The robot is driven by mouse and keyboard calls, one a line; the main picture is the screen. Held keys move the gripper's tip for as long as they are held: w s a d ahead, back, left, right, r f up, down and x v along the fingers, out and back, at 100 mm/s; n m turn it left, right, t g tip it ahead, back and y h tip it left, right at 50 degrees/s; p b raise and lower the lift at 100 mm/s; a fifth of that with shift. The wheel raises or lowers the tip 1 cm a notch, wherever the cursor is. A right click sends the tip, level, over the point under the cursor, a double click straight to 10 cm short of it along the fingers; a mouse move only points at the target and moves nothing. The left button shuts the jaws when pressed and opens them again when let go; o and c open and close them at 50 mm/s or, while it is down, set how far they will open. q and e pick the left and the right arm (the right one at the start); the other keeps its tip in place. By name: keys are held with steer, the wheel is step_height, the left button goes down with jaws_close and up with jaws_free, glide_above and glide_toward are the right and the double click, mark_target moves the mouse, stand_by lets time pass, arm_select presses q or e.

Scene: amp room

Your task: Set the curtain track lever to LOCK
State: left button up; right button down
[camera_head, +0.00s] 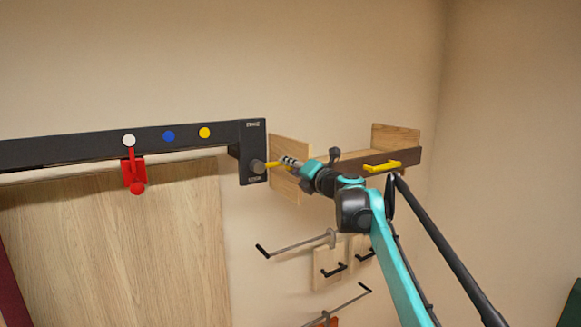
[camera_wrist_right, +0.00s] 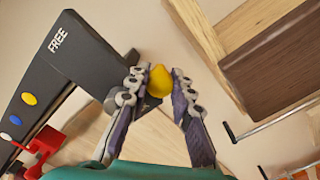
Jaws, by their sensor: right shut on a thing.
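The black curtain track (camera_head: 80,147) runs along the wall and ends in an upright black plate (camera_head: 252,138). The word FREE shows at the plate's upper end in the right wrist view (camera_wrist_right: 58,40); the small lettering at its lower end is too small to read. The yellow lever (camera_head: 273,165) sticks out to the right from a dark round knob (camera_head: 257,167) low on the plate, roughly level. My right gripper (camera_head: 288,162) is shut on the lever's outer end. In the right wrist view, the yellow tip (camera_wrist_right: 160,80) shows between the fingers. My left gripper is not in view.
A wooden shelf with a yellow handle (camera_head: 382,166) is close to the right of the plate. Metal rods (camera_head: 298,246) and small panels with black handles (camera_head: 333,270) are below. A red latch (camera_head: 134,175) hangs under the track, before a wooden panel (camera_head: 120,235).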

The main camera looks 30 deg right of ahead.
steer(key=c, duration=1.4)
jaws_free()
steer(key=shift+c, duration=0.2)
steer(key=shift+o, duration=0.7)
steer(key=shift+w+f, duration=0.1)
steer(key=shift+w, duration=0.05)
steer(key=s, duration=1.2)
steer(key=shift+d, duration=0.2)
